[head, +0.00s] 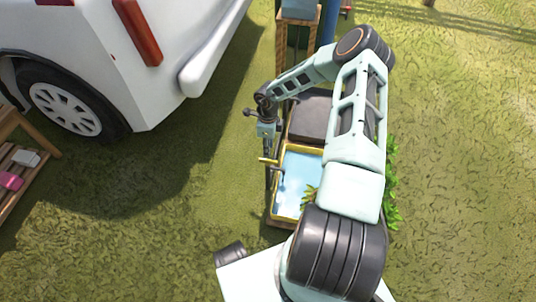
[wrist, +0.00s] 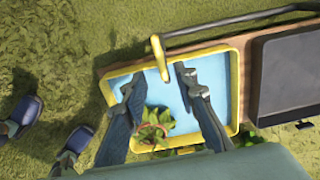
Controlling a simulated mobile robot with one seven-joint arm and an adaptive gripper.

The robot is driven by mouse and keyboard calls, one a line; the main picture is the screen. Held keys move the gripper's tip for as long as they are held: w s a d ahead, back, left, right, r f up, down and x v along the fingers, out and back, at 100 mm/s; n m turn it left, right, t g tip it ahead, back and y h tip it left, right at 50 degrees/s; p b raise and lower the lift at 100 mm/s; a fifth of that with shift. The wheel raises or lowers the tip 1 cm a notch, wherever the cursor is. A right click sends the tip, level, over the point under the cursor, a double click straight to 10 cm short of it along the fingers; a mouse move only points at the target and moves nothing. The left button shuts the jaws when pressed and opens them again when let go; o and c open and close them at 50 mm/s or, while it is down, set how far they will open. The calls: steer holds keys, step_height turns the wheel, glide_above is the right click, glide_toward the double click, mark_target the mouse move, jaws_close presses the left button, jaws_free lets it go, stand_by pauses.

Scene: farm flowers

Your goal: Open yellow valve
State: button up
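The yellow valve (wrist: 158,58) is a short bar with a rounded end, at the top edge of a yellow-rimmed basin in the wrist view. It also shows as a small yellow bar in the head view (head: 268,160), at the basin's left side. My gripper (wrist: 158,80) is open, its two dark fingers spread apart over the basin. The valve's lower end reaches near the gap between the fingertips, with nothing held. In the head view my gripper (head: 268,151) points down just above the valve. I cannot tell whether a finger touches it.
The basin (head: 275,190) holds light blue water, and a potted plant (wrist: 152,130) shows in it. A dark pipe (wrist: 235,25) runs right from the valve. A dark grey block (head: 310,117) adjoins the basin. A white vehicle (head: 170,90) stands left; grass lies open at right.

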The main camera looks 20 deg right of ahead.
step_height(320, 180, up, 4)
stand_by(0.7)
